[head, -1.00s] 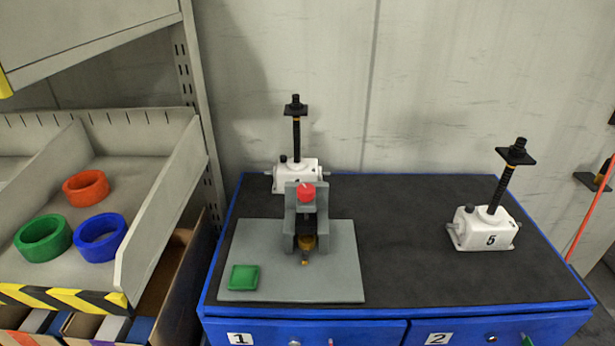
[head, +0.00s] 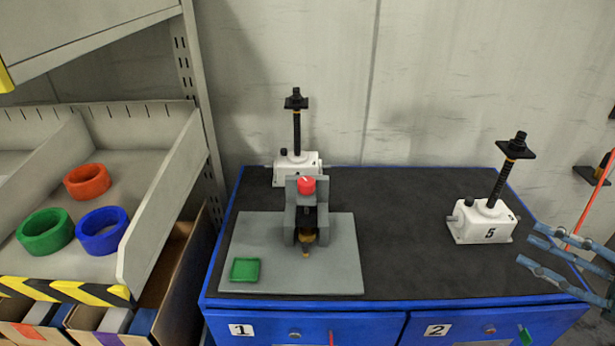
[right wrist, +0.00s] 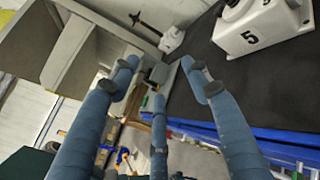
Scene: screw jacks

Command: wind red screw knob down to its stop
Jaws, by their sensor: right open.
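The red screw knob (head: 306,185) sits on top of a grey upright fixture (head: 291,218) with a dark and brass-coloured screw (head: 307,238) below it. The fixture stands on a grey base plate (head: 340,262) at the left of the blue bench. A small green square tray (head: 245,270) lies on the plate's front left. My right gripper (head: 528,251) enters at the head view's right edge, open and empty, far to the right of the knob. Its spread blue fingers (right wrist: 165,85) fill the right wrist view. My left gripper is not in view.
A white screw jack marked 5 (head: 480,222) stands on the bench's right, near my right gripper. Another white jack (head: 290,172) stands behind the fixture. The black bench top (head: 400,235) is clear between. A shelf bin (head: 160,190) with red, green and blue rings is at left.

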